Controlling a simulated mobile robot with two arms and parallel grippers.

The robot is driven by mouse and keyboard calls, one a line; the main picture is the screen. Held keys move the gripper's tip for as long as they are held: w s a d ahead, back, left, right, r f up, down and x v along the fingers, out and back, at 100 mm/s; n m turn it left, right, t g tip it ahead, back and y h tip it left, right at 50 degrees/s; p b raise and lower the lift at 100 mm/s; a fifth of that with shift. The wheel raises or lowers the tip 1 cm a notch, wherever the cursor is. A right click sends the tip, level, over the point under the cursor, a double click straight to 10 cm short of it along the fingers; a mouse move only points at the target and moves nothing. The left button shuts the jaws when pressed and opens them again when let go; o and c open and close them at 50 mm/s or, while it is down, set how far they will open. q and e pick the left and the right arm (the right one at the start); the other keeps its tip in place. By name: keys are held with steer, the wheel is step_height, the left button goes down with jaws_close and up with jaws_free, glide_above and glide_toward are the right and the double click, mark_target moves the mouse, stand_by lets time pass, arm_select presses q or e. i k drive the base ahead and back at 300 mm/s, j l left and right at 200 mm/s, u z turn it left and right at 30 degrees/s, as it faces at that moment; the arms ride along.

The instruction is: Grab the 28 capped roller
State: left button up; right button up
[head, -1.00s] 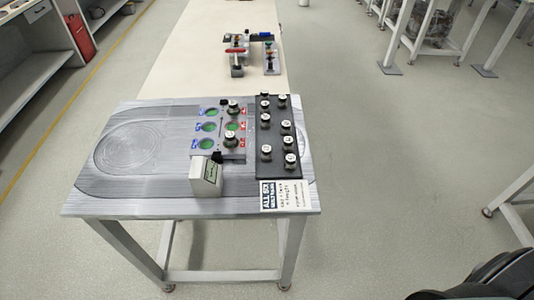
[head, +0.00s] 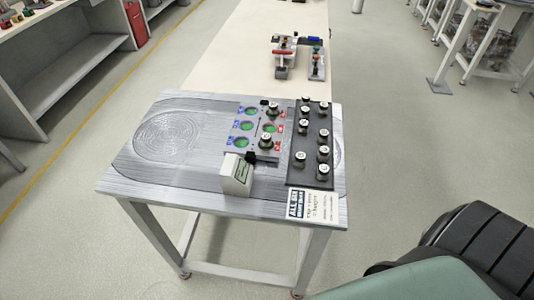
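Several capped rollers with pale round tops stand upright on a black tray (head: 312,172) at the right of the grey table (head: 175,183); one roller (head: 323,150) is near the tray's right edge. Two more rollers, one at the back (head: 273,108) and one nearer (head: 266,139), stand on a grey plate (head: 254,126) with green circles and blue and red labels. The numbers on the caps are too small to read, so I cannot tell which roller is the 28. Neither of my grippers shows in the head view.
A pale box (head: 236,176) stands at the plate's front edge. A printed card (head: 312,206) lies at the table's front right. A long cream table (head: 225,62) with small racks (head: 285,57) extends behind. A dark ribbed shape (head: 472,232) and a green surface (head: 425,282) fill the bottom right.

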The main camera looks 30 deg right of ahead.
mark_target(300, 158)
steer(key=l+u, duration=0.25)
steer(key=l, duration=0.2)
steer(key=k+l+u, duration=0.1)
steer(key=l+u, duration=0.15)
steer(key=l, duration=0.2)
steer(key=k+l+u, duration=0.1)
steer(key=l+u, duration=0.15)
steer(key=l, duration=0.25)
steer(key=k+l+u, duration=0.25)
steer(key=l, duration=0.15)
steer(key=i+l, duration=0.05)
steer(key=i, duration=0.05)
